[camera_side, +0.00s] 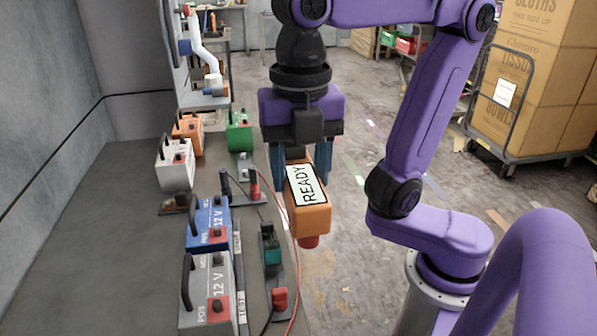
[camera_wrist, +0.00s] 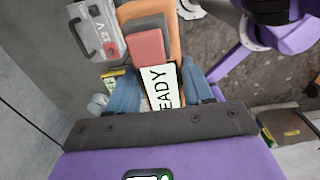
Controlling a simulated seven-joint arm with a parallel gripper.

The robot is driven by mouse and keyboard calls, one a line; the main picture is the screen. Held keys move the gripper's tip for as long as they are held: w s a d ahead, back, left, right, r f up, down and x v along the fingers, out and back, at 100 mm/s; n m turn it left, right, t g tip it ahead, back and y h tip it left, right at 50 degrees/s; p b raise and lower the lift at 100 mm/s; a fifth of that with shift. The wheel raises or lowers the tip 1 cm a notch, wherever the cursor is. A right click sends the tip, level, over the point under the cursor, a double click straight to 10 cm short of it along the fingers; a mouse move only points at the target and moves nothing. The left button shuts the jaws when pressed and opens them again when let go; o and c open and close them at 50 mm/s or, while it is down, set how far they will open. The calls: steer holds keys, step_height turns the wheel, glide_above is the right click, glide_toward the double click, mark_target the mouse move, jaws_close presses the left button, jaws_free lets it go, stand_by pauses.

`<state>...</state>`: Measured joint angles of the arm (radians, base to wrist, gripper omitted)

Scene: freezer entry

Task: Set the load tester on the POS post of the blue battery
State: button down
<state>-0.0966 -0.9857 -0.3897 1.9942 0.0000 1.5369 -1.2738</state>
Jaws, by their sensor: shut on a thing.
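My gripper (camera_side: 299,176) is shut on the orange load tester (camera_side: 309,222), which bears a READY label and has a red tip (camera_side: 308,242) at its lower end. The tester hangs tilted in the side view, right of the batteries and apart from them. The blue battery (camera_side: 208,216) stands on the bench to its left, with a 12 V label, a dark handle and a red post block (camera_side: 215,234) near its front. In the wrist view the READY label (camera_wrist: 162,88) shows between the blue fingers; I cannot make out the blue battery there.
A grey battery (camera_side: 204,276) marked 12 V and POS stands in front of the blue one. White (camera_side: 175,174), orange (camera_side: 187,130) and green (camera_side: 239,137) units stand farther back. Red and teal clamp-like parts (camera_side: 271,250) and cables lie along the bench's right side.

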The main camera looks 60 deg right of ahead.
steer(key=shift+r, duration=1.2)
steer(key=shift+r, duration=0.1)
steer(key=w+d+f, duration=0.1)
steer(key=w+f, duration=0.4)
steer(key=w, duration=0.6)
steer(key=w+d+f, duration=0.2)
steer(key=w+f, duration=0.3)
steer(key=w, duration=0.7)
steer(key=shift+d, duration=0.15)
steer(key=shift+f, duration=2)
steer(key=shift+f, duration=1.4)
